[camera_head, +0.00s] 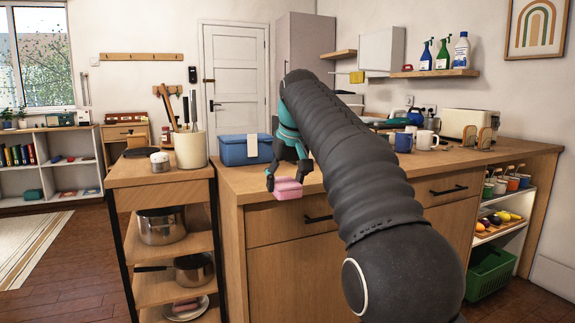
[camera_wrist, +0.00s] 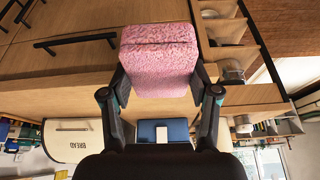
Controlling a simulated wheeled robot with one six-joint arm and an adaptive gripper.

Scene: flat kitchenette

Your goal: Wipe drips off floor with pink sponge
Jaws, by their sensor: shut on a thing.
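The pink sponge (camera_head: 288,189) is held in my gripper (camera_head: 285,183), in front of the counter's front edge near its left corner. In the wrist view the sponge (camera_wrist: 159,60) sits between the two black fingers of my gripper (camera_wrist: 160,78), which are shut on its sides. The sponge hangs clear in the air, close to the counter edge. No drips can be made out on the wooden floor (camera_head: 72,262) in the head view.
A green crate (camera_head: 490,270) is at lower right. Open floor lies at left.

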